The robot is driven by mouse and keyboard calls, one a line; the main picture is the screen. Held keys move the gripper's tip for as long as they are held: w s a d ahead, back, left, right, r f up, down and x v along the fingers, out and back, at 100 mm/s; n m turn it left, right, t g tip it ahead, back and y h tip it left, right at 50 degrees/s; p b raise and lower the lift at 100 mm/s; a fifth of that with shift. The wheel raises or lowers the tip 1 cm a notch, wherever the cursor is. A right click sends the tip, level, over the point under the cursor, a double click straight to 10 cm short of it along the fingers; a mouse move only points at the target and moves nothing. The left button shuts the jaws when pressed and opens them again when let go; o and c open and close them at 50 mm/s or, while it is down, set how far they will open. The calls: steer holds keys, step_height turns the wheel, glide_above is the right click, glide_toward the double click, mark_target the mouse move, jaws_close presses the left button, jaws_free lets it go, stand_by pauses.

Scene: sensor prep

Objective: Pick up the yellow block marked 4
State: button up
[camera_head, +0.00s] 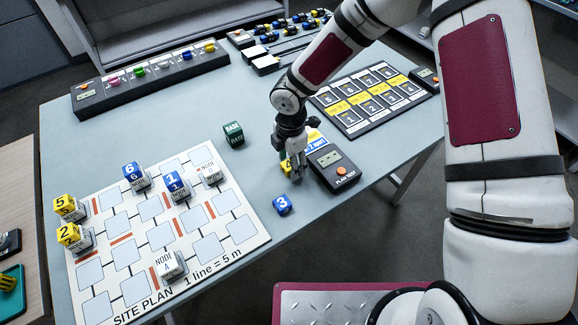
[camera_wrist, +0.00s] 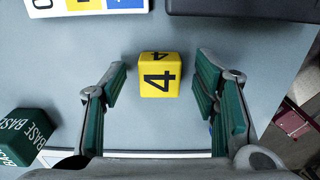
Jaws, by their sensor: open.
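The yellow block marked 4 (camera_wrist: 158,75) sits on the table in the wrist view, centred just ahead of the space between my gripper's two green-padded fingers. My gripper (camera_wrist: 158,88) is open and empty, with a finger on each side and clear gaps to the block. In the head view my gripper (camera_head: 294,172) points down over the table's right part. There the yellow block (camera_head: 285,167) is mostly hidden behind the fingers.
A blue block marked 3 (camera_head: 282,204) lies near the gripper. The black device with an orange button (camera_head: 333,168) stands close on its right. The green BASE block (camera_head: 233,131) is to the left, also in the wrist view (camera_wrist: 22,137). The site plan board (camera_head: 240,231) holds several blocks.

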steer(key=c, duration=1.1)
steer(key=shift+r, duration=0.1)
